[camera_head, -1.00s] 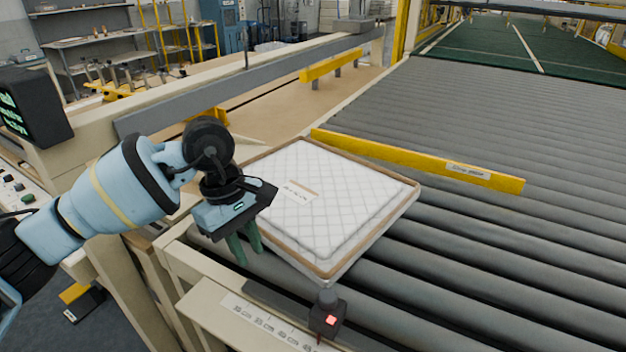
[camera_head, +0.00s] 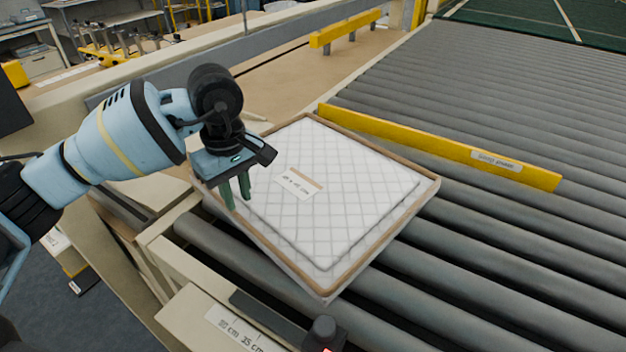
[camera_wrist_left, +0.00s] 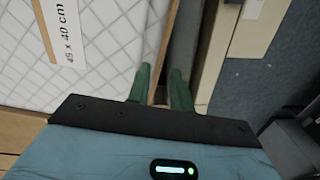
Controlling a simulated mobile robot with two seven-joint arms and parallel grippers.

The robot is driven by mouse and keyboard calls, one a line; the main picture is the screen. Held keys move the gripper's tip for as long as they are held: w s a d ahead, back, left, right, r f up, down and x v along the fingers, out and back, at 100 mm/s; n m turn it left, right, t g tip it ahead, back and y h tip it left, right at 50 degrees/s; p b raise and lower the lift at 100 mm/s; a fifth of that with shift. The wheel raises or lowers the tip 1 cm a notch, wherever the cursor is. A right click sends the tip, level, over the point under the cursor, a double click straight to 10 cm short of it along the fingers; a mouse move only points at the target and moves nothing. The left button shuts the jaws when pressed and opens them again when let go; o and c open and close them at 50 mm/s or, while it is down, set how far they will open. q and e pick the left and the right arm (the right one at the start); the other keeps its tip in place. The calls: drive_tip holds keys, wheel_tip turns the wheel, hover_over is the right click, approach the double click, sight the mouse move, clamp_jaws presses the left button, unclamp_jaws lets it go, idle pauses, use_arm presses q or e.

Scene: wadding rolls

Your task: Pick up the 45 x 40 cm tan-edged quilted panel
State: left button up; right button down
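The tan-edged quilted panel (camera_head: 340,205) lies flat on the rollers in the head view, white with a diamond stitch and a tan border. Its label (camera_head: 299,184) also shows in the left wrist view and reads 45 x 40 cm. The quilted panel fills the upper left of the left wrist view (camera_wrist_left: 105,55). My left gripper (camera_head: 238,203) points down at the panel's left edge. Its two green fingers (camera_wrist_left: 160,78) are apart, with the tan edge showing between them in the wrist view. Contact with the panel cannot be told. My right gripper is out of view.
A yellow bar (camera_head: 440,148) runs across the rollers behind the panel. Bare rollers (camera_head: 520,235) extend to the right.

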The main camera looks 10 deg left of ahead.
sight(241, 217)
use_arm(q)
drive_tip(key=shift+a+f+p, duration=0.15)
drive_tip(key=shift+f+p, duration=0.2)
drive_tip(key=shift+f, duration=2.2)
clamp_jaws()
